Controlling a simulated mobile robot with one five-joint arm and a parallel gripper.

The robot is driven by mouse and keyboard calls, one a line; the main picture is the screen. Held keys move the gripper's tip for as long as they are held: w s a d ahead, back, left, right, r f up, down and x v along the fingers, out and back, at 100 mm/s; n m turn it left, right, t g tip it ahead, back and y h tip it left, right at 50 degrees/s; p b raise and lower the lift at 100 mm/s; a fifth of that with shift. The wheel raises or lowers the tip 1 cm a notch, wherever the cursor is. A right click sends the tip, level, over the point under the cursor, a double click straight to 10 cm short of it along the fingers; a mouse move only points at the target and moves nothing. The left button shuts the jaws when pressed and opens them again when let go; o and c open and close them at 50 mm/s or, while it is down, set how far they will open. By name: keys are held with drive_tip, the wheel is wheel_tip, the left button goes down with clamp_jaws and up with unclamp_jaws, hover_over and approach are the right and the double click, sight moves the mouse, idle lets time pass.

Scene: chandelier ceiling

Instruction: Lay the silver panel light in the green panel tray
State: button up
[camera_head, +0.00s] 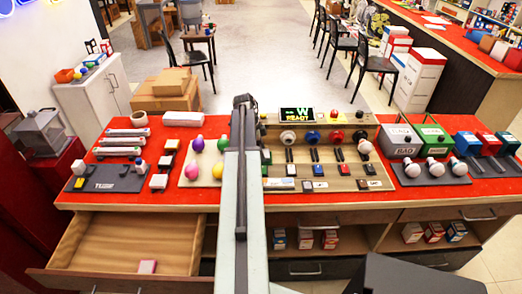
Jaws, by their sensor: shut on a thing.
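My arm reaches from the bottom middle over the red-topped bench. My gripper (244,104) is at its dark far end, mostly hidden by my own arm. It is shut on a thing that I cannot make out. I cannot single out the silver panel light.
White bulbs (434,168) stand before the labelled bins. A wooden rack (330,182) with small parts fills the bench middle. Coloured bulbs (181,168) stand left of my arm. A drawer (135,243) is open at the front left. Cardboard boxes (170,90) are behind the bench.

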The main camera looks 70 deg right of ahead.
drive_tip(key=shift+f, duration=0.15)
drive_tip(key=shift+f+b, duration=0.35)
drive_tip(key=shift+b, duration=0.15)
drive_tip(key=o, duration=1.5)
drive_tip(key=shift+c, duration=0.2)
drive_tip(key=shift+r, duration=0.1)
drive_tip(key=shift+r, duration=0.15)
drive_tip(key=p+v, duration=0.7)
drive_tip(key=p, duration=0.1)
drive_tip(key=shift+w+r, duration=0.1)
drive_tip(key=shift+r, duration=0.2)
drive_tip(key=shift+f, duration=0.1)
